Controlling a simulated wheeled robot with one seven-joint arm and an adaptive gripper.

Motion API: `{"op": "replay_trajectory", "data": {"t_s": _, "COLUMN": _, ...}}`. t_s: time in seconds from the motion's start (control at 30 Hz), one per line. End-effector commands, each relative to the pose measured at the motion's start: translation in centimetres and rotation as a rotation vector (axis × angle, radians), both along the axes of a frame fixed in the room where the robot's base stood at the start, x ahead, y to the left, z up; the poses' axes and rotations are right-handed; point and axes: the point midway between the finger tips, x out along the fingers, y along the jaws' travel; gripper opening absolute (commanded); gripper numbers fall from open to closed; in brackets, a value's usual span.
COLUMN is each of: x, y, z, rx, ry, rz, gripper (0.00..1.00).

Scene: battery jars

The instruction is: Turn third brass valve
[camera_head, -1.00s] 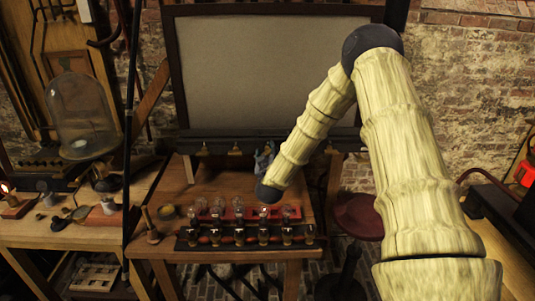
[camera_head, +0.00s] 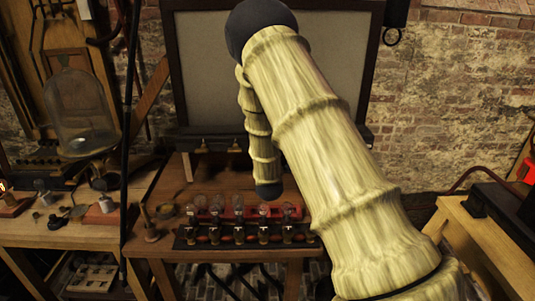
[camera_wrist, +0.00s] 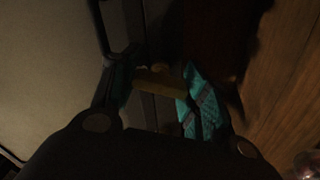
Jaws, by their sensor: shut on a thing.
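My gripper (camera_wrist: 156,82) shows in the dark wrist view with a black finger on the left and a teal-patterned one on the right. A dull yellow brass bar, which looks like a valve handle (camera_wrist: 160,87), lies between the fingers, and they are shut on it. In the head view, two small brass valves (camera_head: 204,147) (camera_head: 235,146) hang along the lower edge of the grey board. My arm covers the edge farther right, hiding my gripper and any valve there. The held valve's exact turn angle cannot be told.
A rack of glass jars (camera_head: 240,236) stands at the front of the wooden table (camera_head: 160,195), below my arm. The grey board (camera_head: 205,75) rises behind. A glass dome (camera_head: 82,110) stands on the left bench. A black box (camera_head: 492,203) sits at the right.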

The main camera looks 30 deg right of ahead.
Motion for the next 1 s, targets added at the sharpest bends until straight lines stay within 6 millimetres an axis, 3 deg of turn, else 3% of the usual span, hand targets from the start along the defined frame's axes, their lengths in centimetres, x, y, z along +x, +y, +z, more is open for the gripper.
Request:
{"op": "replay_trajectory", "data": {"t_s": 0.5, "x": 0.03, "y": 0.02, "z": -0.14, "rx": -0.250, "ry": 0.151, "rz": 0.000, "gripper": 0.22}}
{"op": "replay_trajectory", "data": {"t_s": 1.0, "x": 0.00, "y": -0.03, "z": -0.01, "rx": -0.326, "ry": 0.199, "rz": -0.001, "gripper": 0.22}}
